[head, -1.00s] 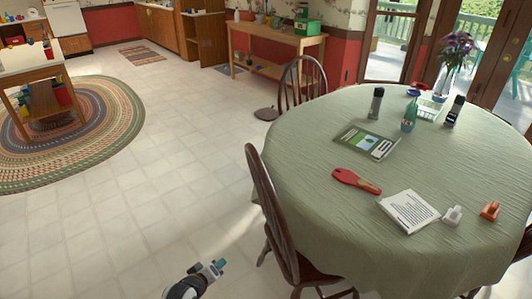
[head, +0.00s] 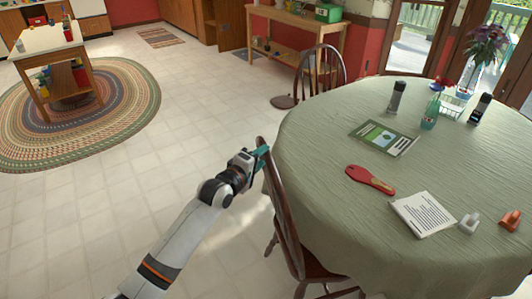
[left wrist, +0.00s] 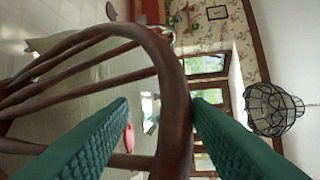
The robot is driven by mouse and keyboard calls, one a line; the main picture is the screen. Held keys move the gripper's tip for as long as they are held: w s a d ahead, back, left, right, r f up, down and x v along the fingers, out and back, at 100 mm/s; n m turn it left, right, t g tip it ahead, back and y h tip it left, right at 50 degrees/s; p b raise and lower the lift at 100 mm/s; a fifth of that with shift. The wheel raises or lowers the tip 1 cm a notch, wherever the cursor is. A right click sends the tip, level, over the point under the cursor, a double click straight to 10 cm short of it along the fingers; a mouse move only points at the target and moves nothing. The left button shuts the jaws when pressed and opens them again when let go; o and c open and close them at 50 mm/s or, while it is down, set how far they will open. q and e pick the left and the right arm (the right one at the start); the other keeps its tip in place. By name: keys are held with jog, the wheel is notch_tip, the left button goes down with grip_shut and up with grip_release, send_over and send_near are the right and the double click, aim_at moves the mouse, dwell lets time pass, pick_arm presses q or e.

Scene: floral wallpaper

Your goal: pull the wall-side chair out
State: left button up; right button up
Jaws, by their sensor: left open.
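A dark brown spindle-back chair (head: 281,215) stands at the near left side of the round table (head: 330,200). A second dark chair (head: 322,72) stands on the far side, toward the red wall and the wooden bench. I cannot tell for sure which is meant by wall-side. My left gripper (head: 261,157) is at the top of the near chair's back. In the left wrist view, its open teal fingers (left wrist: 160,106) lie either side of the curved top rail (left wrist: 178,95), which looks closer to the right finger. Contact is unclear. My right gripper is not in view.
The table has a green cloth and carries a red-handled tool (head: 370,180), papers (head: 422,213), a tablet-like card (head: 384,138), bottles and a flower vase. Open tiled floor (head: 120,215) lies left of the near chair. A braided rug (head: 130,95) is farther left.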

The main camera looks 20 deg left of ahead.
aim_at(266, 153)
pick_arm(q)
jog(key=shift+x, duration=1.55)
grip_shut()
